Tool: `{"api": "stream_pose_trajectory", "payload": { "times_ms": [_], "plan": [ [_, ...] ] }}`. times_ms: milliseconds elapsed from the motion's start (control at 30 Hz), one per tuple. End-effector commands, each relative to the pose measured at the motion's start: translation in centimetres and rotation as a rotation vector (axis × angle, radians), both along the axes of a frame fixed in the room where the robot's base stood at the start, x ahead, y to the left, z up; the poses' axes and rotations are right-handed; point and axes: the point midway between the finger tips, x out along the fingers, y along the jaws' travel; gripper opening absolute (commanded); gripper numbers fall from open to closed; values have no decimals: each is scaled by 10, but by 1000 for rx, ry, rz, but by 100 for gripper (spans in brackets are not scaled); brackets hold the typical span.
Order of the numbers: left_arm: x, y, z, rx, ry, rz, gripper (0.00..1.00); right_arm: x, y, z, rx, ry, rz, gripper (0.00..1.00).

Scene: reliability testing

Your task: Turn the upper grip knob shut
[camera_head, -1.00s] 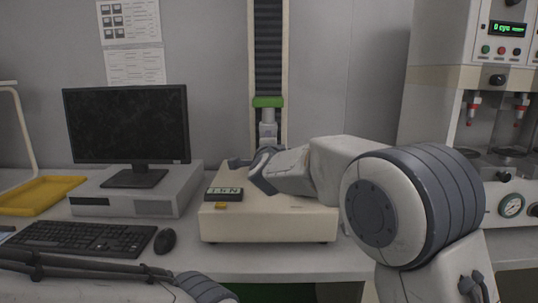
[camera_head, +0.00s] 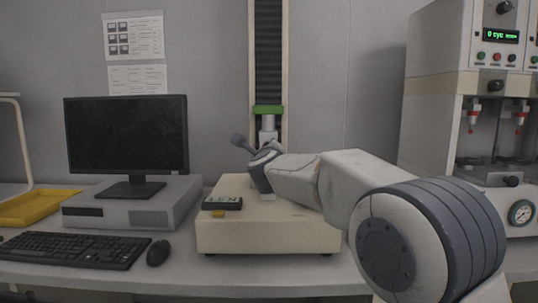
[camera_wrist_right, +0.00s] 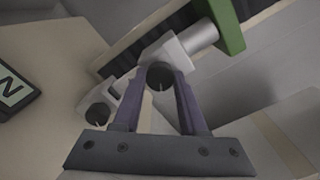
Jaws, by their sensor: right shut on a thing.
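In the right wrist view, the upper grip knob (camera_wrist_right: 160,76) is a dark round disc on the light grey upper grip (camera_wrist_right: 163,50), below a pale cylinder and the green crosshead (camera_wrist_right: 227,25). My right gripper (camera_wrist_right: 159,72) is shut on this knob, one purple finger on each side. A second dark knob (camera_wrist_right: 97,115) sits on the lower grip, outside the fingers. In the head view, my right gripper (camera_head: 240,142) reaches in front of the tester's column, and my wrist hides the grips. The green crosshead (camera_head: 267,110) shows above it. My left gripper is not in view.
The tester's cream base (camera_head: 265,238) carries a small display (camera_head: 222,203) and a yellow button (camera_head: 218,213). A monitor (camera_head: 127,135), keyboard (camera_head: 70,249) and mouse (camera_head: 158,253) are at left. A second machine (camera_head: 500,90) stands at right.

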Motion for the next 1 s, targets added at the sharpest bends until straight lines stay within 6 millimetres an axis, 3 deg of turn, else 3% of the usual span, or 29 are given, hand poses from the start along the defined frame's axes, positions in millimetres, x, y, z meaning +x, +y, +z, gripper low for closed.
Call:
{"api": "stream_pose_trajectory", "payload": {
  "times_ms": [600, 633, 700, 1000],
  "plan": [
    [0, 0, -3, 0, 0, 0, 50, 0, -1, -2, 46, 4, -2, 0],
    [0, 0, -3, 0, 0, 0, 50, 0, -1, -2, 46, 4, -2, 45],
    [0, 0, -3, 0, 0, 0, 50, 0, -1, -2, 45, 4, -2, 72],
    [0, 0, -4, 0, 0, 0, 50, 0, 0, -1, 44, 1, 0, 72]
  ]
}}
